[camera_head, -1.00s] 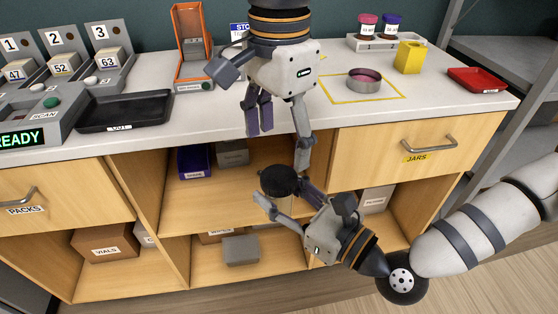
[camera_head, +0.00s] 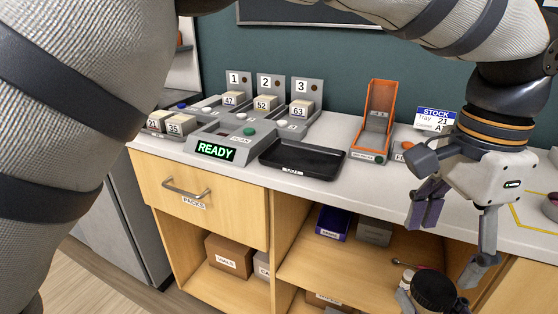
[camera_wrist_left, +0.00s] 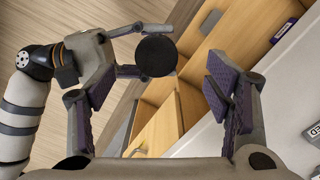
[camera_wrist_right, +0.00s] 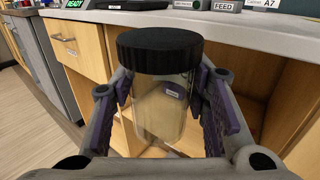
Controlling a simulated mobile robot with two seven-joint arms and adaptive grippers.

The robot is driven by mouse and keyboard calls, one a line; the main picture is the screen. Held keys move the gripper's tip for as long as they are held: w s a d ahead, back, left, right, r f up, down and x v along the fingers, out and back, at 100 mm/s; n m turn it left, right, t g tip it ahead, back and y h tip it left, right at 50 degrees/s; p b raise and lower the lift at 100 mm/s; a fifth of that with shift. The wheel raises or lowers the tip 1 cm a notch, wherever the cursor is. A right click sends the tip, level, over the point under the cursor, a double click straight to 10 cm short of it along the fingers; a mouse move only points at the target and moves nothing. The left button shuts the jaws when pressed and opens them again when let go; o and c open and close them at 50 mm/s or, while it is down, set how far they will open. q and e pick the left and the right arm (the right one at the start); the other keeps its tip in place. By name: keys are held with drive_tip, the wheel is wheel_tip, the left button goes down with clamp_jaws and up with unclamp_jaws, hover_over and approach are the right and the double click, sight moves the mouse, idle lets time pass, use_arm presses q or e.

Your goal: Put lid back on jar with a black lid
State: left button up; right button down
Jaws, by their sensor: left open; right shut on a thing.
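The clear jar (camera_wrist_right: 160,108) stands upright between the pads of my right gripper (camera_wrist_right: 163,92), which is shut on it. The black lid (camera_wrist_right: 160,50) sits level over the jar's mouth; whether it is screwed tight cannot be told. In the head view the black lid (camera_head: 435,290) is at the bottom edge, in front of the open shelves, and most of my right gripper is cut off. My left gripper (camera_head: 455,236) is open and empty, just above the lid. In the left wrist view the lid (camera_wrist_left: 156,57) shows beyond my open left fingers, apart from them.
The counter carries a black tray (camera_head: 302,158), an orange-framed chute (camera_head: 373,122), a READY console (camera_head: 215,151) and numbered slots with small boxes. Below are a PACKS drawer (camera_head: 196,191) and open shelves with a brown box (camera_head: 229,254) and a purple box (camera_head: 332,223).

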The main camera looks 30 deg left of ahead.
drive_tip(key=shift+w+f, duration=0.1)
use_arm(q)
drive_tip(key=s+a+f+n+g+h, duration=0.1)
drive_tip(key=s+a+f+n, duration=0.2)
drive_tip(key=f, duration=0.6)
drive_tip(key=s+a+f+n+g+h, duration=0.1)
drive_tip(key=s+a+f, duration=0.3)
drive_tip(key=f, duration=0.5)
drive_tip(key=s+a+f+n+g, duration=0.1)
drive_tip(key=s+a+f+n, duration=0.1)
drive_tip(key=s+f, duration=0.5)
drive_tip(key=s+a+f+n+t+y, duration=0.1)
drive_tip(key=s+a+f+n, duration=0.1)
drive_tip(key=s+a+f, duration=0.3)
drive_tip(key=s+a+f+n+t+y, duration=0.1)
drive_tip(key=s+a+f+n, duration=0.2)
drive_tip(key=s+a, duration=0.6)
drive_tip(key=a+f, duration=0.2)
drive_tip(key=a, duration=0.1)
drive_tip(key=shift+f, duration=0.15)
drive_tip(key=shift+s, duration=0.1)
